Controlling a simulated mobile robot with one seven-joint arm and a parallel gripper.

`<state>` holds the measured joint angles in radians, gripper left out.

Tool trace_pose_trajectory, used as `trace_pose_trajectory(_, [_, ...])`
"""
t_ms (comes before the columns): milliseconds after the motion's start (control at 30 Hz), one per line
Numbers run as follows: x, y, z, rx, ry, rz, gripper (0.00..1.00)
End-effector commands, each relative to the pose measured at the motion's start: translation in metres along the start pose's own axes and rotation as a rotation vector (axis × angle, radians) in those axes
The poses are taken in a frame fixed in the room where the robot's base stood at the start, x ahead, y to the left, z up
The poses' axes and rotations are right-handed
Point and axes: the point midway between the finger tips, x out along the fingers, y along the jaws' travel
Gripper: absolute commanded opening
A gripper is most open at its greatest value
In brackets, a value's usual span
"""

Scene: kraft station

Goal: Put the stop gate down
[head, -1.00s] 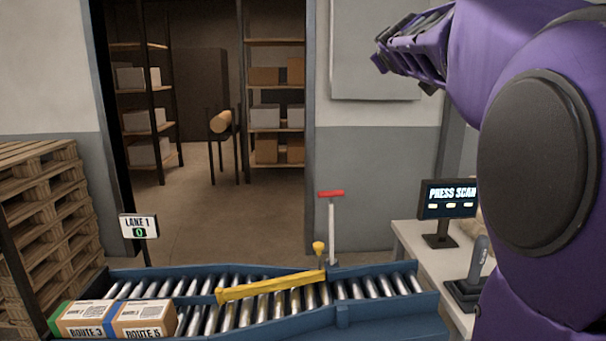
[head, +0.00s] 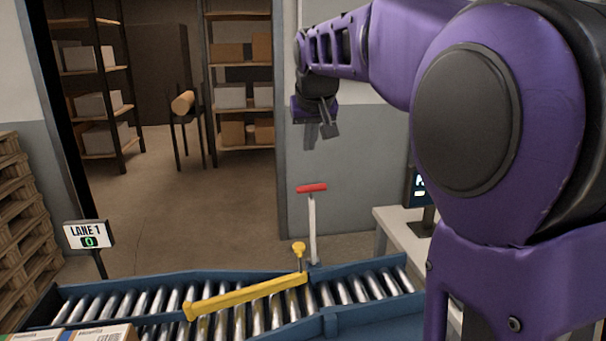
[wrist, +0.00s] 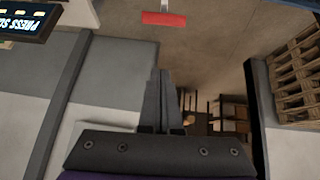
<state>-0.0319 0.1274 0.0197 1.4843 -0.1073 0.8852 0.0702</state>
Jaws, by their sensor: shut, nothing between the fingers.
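A white upright post with a red crossbar handle (head: 312,188) stands at the far side of the roller conveyor; I take it to be the stop gate's lever. The red handle also shows at the top of the wrist view (wrist: 164,18), beyond my fingertips. A yellow bar (head: 245,297) with a yellow knob (head: 298,249) lies slantwise across the rollers, left of the post. My gripper (head: 328,130) hangs above the red handle, apart from it. In the wrist view its fingers (wrist: 159,75) are together and empty.
The blue-framed roller conveyor (head: 360,270) crosses the front. A table with a screen (head: 418,188) stands at right, partly behind my arm. Pallets (head: 25,220) are stacked at left.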

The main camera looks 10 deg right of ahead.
Motion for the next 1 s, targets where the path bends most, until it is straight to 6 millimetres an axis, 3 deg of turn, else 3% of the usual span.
trace_pose_trajectory(367, [0.004, 0.000, 0.000, -0.001, 0.001, 0.001, 0.00])
trace_pose_trajectory(567, [0.034, 0.000, 0.001, -0.001, -0.001, 0.002, 0.00])
trace_pose_trajectory(900, [0.106, 0.001, 0.001, -0.002, -0.001, 0.002, 0.00])
trace_pose_trajectory(1000, [0.094, 0.001, 0.017, -0.002, 0.005, 0.002, 0.00])
